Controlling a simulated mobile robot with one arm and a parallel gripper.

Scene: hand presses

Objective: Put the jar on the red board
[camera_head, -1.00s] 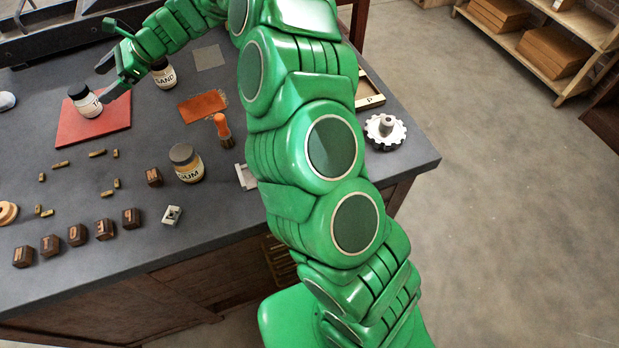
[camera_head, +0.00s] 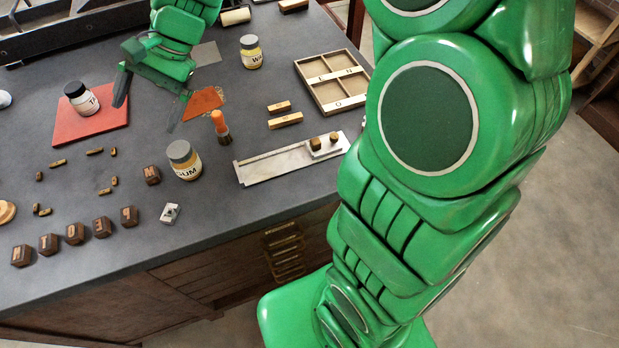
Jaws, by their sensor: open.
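A white jar with a black lid (camera_head: 80,98) stands on the red board (camera_head: 100,125); only a "T" of its label shows. The board lies flat at the left of the dark table. My gripper (camera_head: 148,114) is open and empty, to the right of the jar and apart from it, with its fingers pointing down. Other jars stand off the board: a "GUM" jar (camera_head: 184,161) with a grey lid nearer the front, and a yellowish jar (camera_head: 251,52) farther back. The "SAND" jar seen earlier does not show now; my gripper covers its spot.
Wooden letter blocks (camera_head: 75,234) and small brass pieces line the front left. A dark press frame (camera_head: 90,30) stands at the back left.

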